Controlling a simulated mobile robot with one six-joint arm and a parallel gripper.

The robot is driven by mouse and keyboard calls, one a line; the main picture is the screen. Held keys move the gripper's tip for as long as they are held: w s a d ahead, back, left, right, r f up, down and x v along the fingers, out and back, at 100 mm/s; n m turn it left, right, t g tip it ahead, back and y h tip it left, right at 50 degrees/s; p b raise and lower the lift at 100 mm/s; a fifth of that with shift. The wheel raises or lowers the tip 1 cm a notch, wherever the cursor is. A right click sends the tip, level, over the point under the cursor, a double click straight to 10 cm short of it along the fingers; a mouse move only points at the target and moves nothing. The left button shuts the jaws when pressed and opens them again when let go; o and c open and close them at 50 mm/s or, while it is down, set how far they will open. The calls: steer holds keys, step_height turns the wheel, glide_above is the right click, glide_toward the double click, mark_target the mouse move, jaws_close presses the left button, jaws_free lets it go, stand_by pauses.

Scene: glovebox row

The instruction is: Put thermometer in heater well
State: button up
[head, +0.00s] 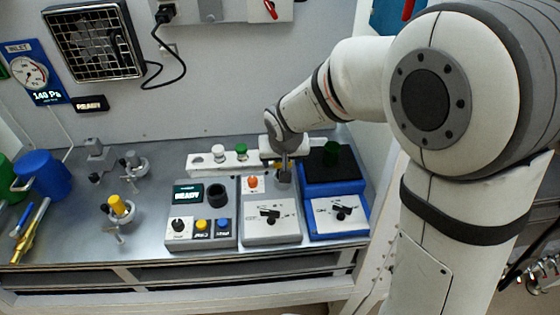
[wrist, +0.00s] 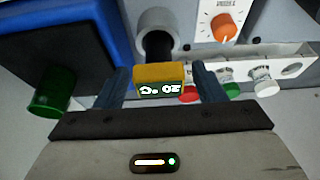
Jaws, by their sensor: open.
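The thermometer shows in the wrist view as a yellow head (wrist: 159,77) with a small dark display, between the two fingers of my gripper (wrist: 163,88). The fingers are open, one on each side of it, with narrow gaps. Just beyond the head is a grey round collar with a dark opening, apparently the heater well (wrist: 157,18). The head overlaps the opening's near side, and I cannot tell how deep any stem sits. In the head view my gripper (head: 284,172) is over the back right of the grey heater unit (head: 270,232); the thermometer is hidden there.
A blue unit with a black plate (head: 319,163) and green cylinder (head: 332,151) stands close on the right. A white rack (head: 203,163) with capped vials is behind. A grey unit with a READY display (head: 188,194) is left. Bench space between it and the left fittings is clear.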

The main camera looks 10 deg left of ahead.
steer(key=v, duration=1.1)
steer(key=shift+b, duration=0.35)
steer(key=shift+s+d, duration=0.1)
steer(key=shift+s, duration=0.05)
